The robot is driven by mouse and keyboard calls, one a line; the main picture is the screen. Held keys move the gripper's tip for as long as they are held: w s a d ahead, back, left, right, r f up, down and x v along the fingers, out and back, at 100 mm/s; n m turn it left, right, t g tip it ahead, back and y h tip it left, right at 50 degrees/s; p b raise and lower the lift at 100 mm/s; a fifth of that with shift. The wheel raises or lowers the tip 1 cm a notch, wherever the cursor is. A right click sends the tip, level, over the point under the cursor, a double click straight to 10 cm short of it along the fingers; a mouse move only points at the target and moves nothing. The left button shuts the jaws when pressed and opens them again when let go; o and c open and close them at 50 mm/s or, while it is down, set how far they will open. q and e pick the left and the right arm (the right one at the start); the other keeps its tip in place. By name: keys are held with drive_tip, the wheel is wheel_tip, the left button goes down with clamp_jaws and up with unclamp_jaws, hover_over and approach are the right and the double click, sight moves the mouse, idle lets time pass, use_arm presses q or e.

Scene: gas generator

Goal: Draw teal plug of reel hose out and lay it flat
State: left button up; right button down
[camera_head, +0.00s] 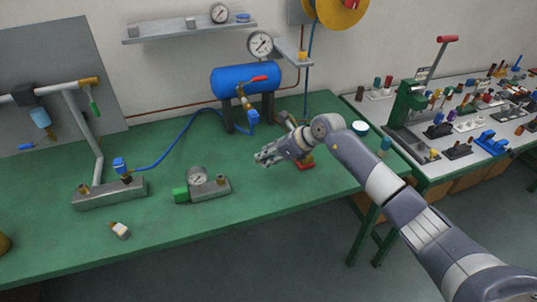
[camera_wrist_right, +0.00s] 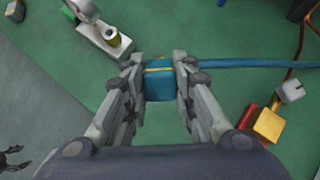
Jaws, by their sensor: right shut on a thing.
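My right gripper (camera_head: 264,157) is low over the green bench, in front of the blue tank. In the right wrist view its fingers (camera_wrist_right: 160,88) are shut on the teal plug (camera_wrist_right: 160,84), which has a thin yellow band. The teal hose (camera_wrist_right: 240,64) runs from the plug to the right. The plug is apart from the red and yellow fitting (camera_wrist_right: 267,122), which also shows beside the gripper in the head view (camera_head: 306,164). The hose reel (camera_head: 341,10) is on the wall, with its hose hanging down (camera_head: 309,65). The gripper hides the plug in the head view. My left gripper is not in view.
The blue tank (camera_head: 240,80) stands behind the gripper. A gauge block (camera_head: 205,187) with a green end lies to the left, and a blue hose (camera_head: 185,134) leads to a grey manifold (camera_head: 108,192). The bench's front middle is clear. A crowded side table (camera_head: 440,155) is at right.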

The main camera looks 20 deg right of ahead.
idle(0.3)
drive_tip(key=shift+b, duration=0.3)
drive_tip(key=shift+f+b, duration=0.45)
drive_tip(key=shift+f, duration=0.2)
wheel_tip(320, 180, down, 8)
drive_tip(key=b, duration=0.6)
drive_tip(key=shift+b, duration=0.3)
drive_tip(key=c, duration=1.2)
unclamp_jaws()
drive_tip(key=shift+c, duration=0.2)
drive_tip(key=shift+d, duration=0.1)
